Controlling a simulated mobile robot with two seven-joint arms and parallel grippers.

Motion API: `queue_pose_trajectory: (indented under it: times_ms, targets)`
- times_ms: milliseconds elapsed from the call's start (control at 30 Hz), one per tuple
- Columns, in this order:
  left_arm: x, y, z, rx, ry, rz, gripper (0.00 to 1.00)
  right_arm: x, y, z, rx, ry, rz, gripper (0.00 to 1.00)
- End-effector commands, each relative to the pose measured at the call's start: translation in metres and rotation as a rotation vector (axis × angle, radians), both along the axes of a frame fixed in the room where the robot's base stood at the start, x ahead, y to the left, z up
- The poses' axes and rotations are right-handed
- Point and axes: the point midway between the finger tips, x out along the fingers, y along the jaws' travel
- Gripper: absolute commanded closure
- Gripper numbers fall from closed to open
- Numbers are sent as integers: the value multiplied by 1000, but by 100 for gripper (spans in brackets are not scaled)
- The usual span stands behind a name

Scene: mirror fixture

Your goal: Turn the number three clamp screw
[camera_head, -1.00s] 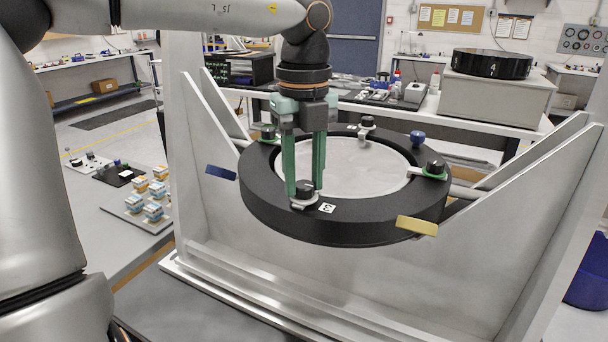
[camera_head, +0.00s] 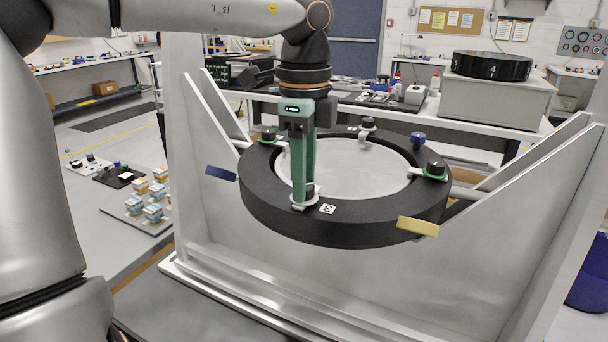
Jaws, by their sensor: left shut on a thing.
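The black ring (camera_head: 270,212) of the mirror fixture lies level in its metal frame, around a pale round mirror (camera_head: 365,168). The number three clamp screw (camera_head: 309,190) is a dark knob over a light clamp piece at the ring's front, beside a white label marked 3 (camera_head: 327,209). My left gripper (camera_head: 303,192) points straight down with its green fingers shut on this knob, which they partly hide. Other clamp knobs stand at the ring's left (camera_head: 268,134), back (camera_head: 367,123) and right (camera_head: 435,168). My right gripper does not show.
A blue knob (camera_head: 417,139) stands on the ring's back right. A blue tab (camera_head: 221,173) and a yellow tab (camera_head: 417,226) stick out from the ring. Slanted metal side plates (camera_head: 535,190) flank it.

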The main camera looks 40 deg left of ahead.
Motion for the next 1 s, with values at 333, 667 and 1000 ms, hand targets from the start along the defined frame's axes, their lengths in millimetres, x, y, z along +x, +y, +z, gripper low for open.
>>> queue_pose_trajectory:
  times_ms: [333,667,1000]
  targets:
    - [0,0,0,0,-1,81,100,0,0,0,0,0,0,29]
    - [0,0,0,0,-1,86,100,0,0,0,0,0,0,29]
    - [0,0,0,0,0,84,31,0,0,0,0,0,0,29]
